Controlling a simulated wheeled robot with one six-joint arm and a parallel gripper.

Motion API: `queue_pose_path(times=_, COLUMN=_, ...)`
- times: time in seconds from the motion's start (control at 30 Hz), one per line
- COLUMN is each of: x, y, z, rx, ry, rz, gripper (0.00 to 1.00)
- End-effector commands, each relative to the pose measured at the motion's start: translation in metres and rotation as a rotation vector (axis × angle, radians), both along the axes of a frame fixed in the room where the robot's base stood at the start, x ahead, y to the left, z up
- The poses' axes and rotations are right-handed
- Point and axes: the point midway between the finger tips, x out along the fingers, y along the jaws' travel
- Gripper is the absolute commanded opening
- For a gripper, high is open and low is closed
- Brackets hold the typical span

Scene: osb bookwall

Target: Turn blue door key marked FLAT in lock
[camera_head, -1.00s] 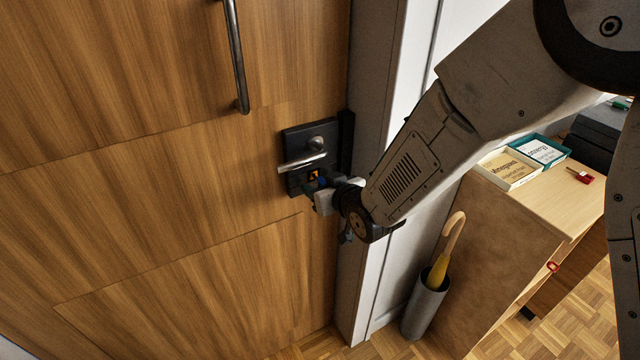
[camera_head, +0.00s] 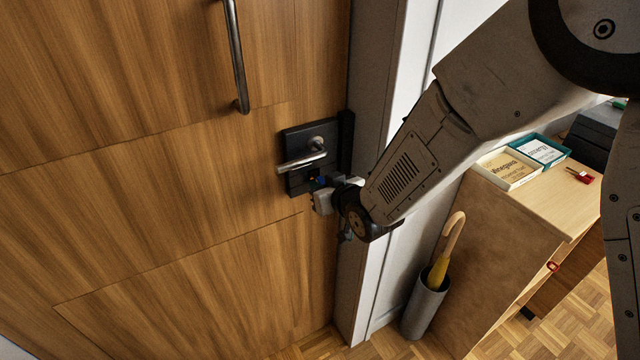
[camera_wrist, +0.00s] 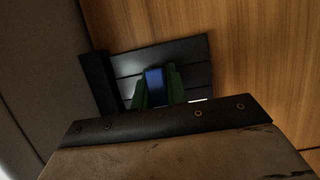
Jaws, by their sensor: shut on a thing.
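The blue key (camera_wrist: 154,84) shows between the two green fingers of my gripper (camera_wrist: 156,88) in the wrist view. My gripper is shut on it, right in front of the black lock plate (camera_wrist: 190,58). In the head view my gripper (camera_head: 323,188) is at the lower part of the lock plate (camera_head: 296,140), below the silver lever handle (camera_head: 301,162). A bit of the blue key (camera_head: 321,181) shows there. The keyhole, the key's tip and the FLAT marking are hidden, so I cannot tell how deep the key sits.
The wooden door (camera_head: 180,200) carries a long metal pull bar (camera_head: 237,60). The door frame (camera_head: 372,120) is close on the right. An umbrella stand (camera_head: 424,306) and a cabinet (camera_head: 500,240) with two labelled trays and a red-tagged key (camera_head: 579,175) stand further right.

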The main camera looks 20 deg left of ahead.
Motion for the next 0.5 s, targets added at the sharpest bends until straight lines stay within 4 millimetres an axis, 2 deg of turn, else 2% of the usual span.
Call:
queue_pose_path(times=0.37, x=0.0018, y=0.0021, z=0.0008, rx=0.004, ry=0.003, rz=0.001, gripper=0.00)
queue_pose_path(times=0.5, x=0.0029, y=0.0018, z=0.0010, rx=0.062, ry=0.070, rz=0.014, gripper=0.00)
